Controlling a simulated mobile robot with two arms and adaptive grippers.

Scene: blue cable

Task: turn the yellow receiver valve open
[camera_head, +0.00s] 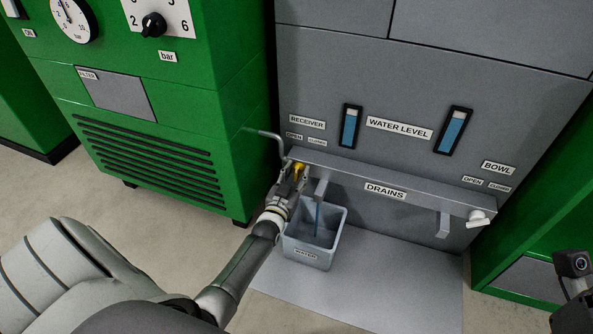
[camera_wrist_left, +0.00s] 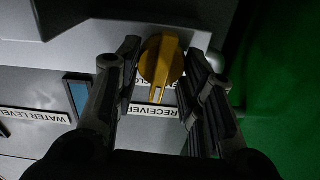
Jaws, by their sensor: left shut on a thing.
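The yellow receiver valve (camera_head: 298,167) sits at the left end of the grey drains ledge, under the receiver label (camera_head: 307,122). My left gripper (camera_head: 291,178) is at the valve, its fingers on either side of the knob. In the left wrist view the yellow knob (camera_wrist_left: 160,62) lies between the fingertips of the left gripper (camera_wrist_left: 161,65), its narrow grip pointing toward the upside-down receiver label. The fingers partly cover the small open and closed labels there.
A grey water bin (camera_head: 313,258) stands below the left spout (camera_head: 319,190), with a thin blue streak running down into it. A white bowl valve (camera_head: 480,217) is at the ledge's right end. Green cabinets (camera_head: 170,110) flank the panel. A bent pipe (camera_head: 272,136) is close left of the gripper.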

